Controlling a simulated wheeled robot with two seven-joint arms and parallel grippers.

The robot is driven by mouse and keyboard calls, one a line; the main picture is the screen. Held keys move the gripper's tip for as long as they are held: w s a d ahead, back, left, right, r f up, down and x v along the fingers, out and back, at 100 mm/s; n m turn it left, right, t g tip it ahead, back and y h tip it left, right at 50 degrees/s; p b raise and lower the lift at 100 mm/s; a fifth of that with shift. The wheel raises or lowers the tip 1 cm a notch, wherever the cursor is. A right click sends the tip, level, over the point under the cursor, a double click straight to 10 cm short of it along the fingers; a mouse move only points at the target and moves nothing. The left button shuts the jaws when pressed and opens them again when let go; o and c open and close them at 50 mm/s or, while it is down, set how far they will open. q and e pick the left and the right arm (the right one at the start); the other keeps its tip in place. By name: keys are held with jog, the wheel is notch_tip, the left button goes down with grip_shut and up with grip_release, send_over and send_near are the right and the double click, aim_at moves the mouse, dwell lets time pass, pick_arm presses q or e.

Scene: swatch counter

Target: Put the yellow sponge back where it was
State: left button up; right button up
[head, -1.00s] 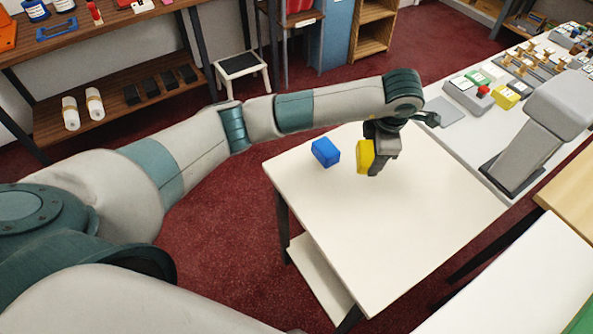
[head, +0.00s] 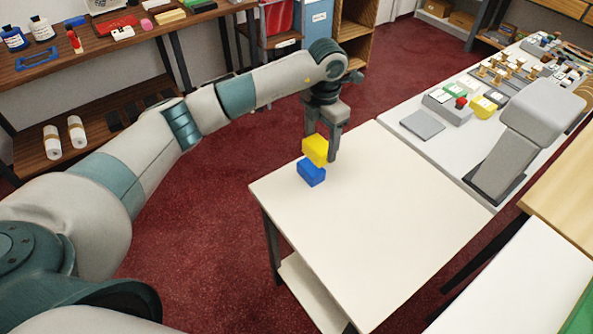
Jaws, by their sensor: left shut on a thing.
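The yellow sponge (head: 316,147) is a small yellow block held in my left gripper (head: 324,149), whose fingers point down over the far left part of the white table (head: 370,220). A blue block (head: 311,173) is just below the sponge in the head view and rests on the table. The sponge's lower edge meets or overlaps the blue block's top in the picture. I cannot tell whether they touch or the sponge is held above or behind it. My right gripper is not in view.
The rest of the white table is bare. A long counter (head: 455,160) to the right bears a grey flat plate (head: 422,124), a yellow labelled block (head: 482,107) and several small items. A grey angled stand (head: 505,150) rises there. A wooden shelf (head: 100,75) stands at the left.

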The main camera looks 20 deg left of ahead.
pick_arm(q)
jog(key=s+a+f, duration=0.2)
jog(key=s, duration=0.1)
jog(key=s+a+f+p, duration=0.1)
jog(key=s+a+f, duration=0.1)
jog(key=s+a, duration=0.1)
jog(key=s+a+f, duration=0.2)
jog(key=shift+s+a+f, duration=0.15)
jog(key=shift+s+f, duration=0.2)
jog(key=shift+s, duration=0.05)
notch_tip(320, 180, down, 3)
jog(key=shift+r+b, duration=0.2)
jog(key=shift+b, duration=0.4)
jog(key=shift+f, duration=0.55)
jog(key=shift+s, duration=0.15)
jog(key=o, duration=1)
jog(key=shift+f, duration=0.1)
